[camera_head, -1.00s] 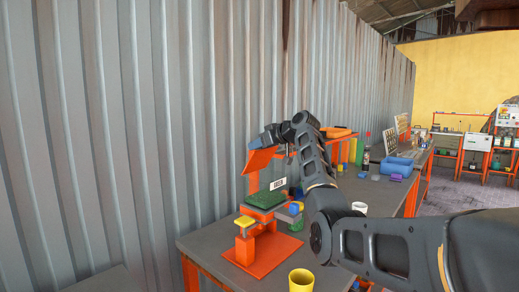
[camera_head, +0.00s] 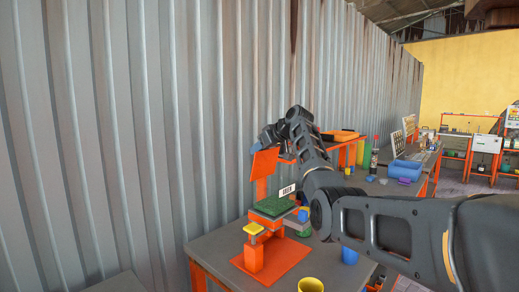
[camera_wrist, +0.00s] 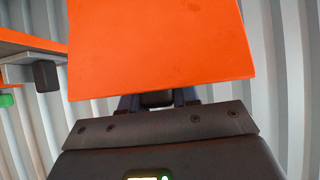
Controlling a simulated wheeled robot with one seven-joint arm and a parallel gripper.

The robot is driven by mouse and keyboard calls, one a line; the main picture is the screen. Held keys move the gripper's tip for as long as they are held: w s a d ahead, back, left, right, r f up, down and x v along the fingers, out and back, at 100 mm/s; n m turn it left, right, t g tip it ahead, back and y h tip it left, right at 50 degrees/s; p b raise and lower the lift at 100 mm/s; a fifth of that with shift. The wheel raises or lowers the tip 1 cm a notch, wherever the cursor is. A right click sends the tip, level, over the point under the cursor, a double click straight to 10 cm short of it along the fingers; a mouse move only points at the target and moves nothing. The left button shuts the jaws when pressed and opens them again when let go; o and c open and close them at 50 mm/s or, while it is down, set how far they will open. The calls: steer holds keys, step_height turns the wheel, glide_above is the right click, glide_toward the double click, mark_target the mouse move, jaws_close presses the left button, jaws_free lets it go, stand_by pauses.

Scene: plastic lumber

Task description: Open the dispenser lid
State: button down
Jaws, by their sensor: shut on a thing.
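The dispenser is an orange stand with a flat base plate (camera_head: 285,260), a yellow-topped block (camera_head: 254,229) and a dark green pad (camera_head: 273,206). Its orange lid (camera_head: 265,163) is a flat panel, tilted upward above the stand. My gripper (camera_head: 268,140) is at the lid's upper edge, near the corrugated wall. In the wrist view the lid (camera_wrist: 160,48) fills the upper middle, and my gripper (camera_wrist: 157,100) is shut on its near edge. The fingertips are mostly hidden behind the panel.
The corrugated wall (camera_head: 150,120) stands close behind the dispenser. An orange shelf (camera_wrist: 30,42) shows at the wrist view's left.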

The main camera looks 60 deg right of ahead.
steer(key=shift+s+a+f, duration=0.1)
steer(key=shift+f, duration=0.9)
steer(key=c, duration=0.9)
jaws_free()
steer(key=shift+r, duration=0.1)
steer(key=shift+s+a+r+p, duration=0.1)
steer(key=shift+s+r+p, duration=0.4)
steer(key=shift+r, duration=1.05)
steer(key=shift+s+a+r+p, duration=0.1)
steer(key=shift+s+r+p, duration=0.35)
steer(key=shift+r, duration=1.05)
steer(key=shift+s+a+r+p, duration=0.1)
steer(key=shift+s+r+p, duration=0.35)
steer(key=shift+r, duration=1.1)
steer(key=shift+w, duration=0.1)
steer(key=b+v, duration=0.2)
steer(key=v, duration=0.6)
steer(key=shift+d, duration=0.15)
